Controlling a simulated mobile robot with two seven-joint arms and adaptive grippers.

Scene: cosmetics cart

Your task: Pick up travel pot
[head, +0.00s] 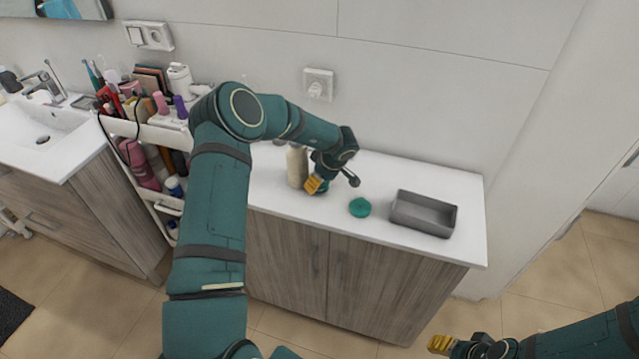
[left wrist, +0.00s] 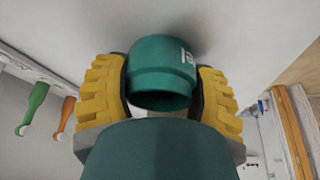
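The travel pot, a small teal cylinder with white lettering, sits between my left gripper's yellow fingers in the left wrist view (left wrist: 163,65). The fingers press against both its sides, and a dark hollow end faces the camera. In the head view my left gripper (head: 318,186) is low over the white counter, and the pot is mostly hidden by it. A flat teal round piece (head: 360,207) lies on the counter just right of the gripper. My right gripper (head: 447,344) is at the bottom right, away from the counter; its opening is unclear.
A beige bottle (head: 297,166) stands close behind and left of my left gripper. An empty grey tray (head: 424,213) is on the right of the counter (head: 465,190). A crowded cosmetics cart (head: 150,130) and a sink (head: 42,135) are at the left. The wall is behind.

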